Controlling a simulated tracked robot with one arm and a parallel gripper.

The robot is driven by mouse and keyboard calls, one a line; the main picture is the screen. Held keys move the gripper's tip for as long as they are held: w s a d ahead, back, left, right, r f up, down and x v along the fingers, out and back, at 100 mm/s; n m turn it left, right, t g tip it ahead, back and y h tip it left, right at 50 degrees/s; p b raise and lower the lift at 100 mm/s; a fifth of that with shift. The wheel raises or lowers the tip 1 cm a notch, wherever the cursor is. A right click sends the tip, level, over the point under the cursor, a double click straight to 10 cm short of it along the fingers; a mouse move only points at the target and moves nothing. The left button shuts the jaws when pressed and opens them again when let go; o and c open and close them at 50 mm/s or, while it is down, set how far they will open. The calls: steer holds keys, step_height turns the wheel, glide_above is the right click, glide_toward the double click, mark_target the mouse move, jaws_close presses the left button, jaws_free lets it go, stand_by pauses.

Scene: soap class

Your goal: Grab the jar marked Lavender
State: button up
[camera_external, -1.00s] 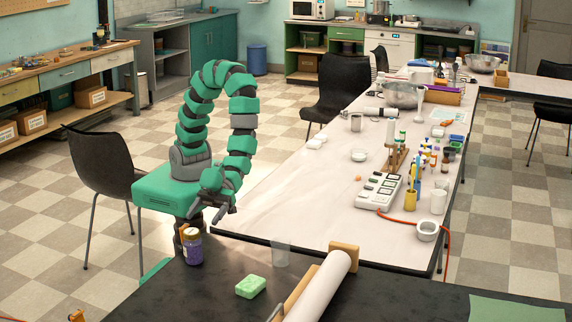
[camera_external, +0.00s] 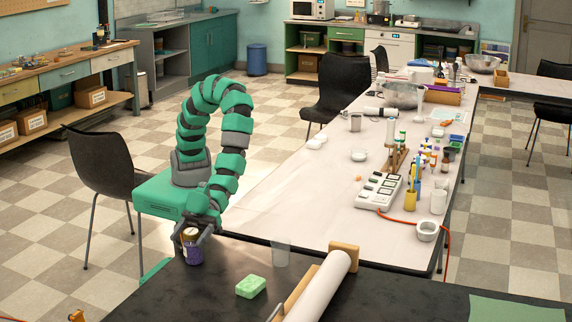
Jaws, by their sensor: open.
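A small jar with a purple lower part (camera_external: 194,253) stands upright at the left of the dark front table (camera_external: 360,297). Its label is too small to read. My gripper (camera_external: 196,236) is at the upper part of the jar, with its fingers pointing down and toward the camera. The fingers are open and partly cover the jar's top. I cannot tell whether they touch it.
A green soap bar (camera_external: 251,287) and a clear cup (camera_external: 281,254) stand to the right of the jar. A white paper roll (camera_external: 318,286) lies on a wooden holder farther right. A black chair (camera_external: 97,170) is behind my arm on the left.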

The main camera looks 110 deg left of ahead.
steer(key=shift+d, duration=0.25)
steer(key=c, duration=1.3)
steer(key=shift+o, duration=0.2)
steer(key=shift+r, duration=0.1)
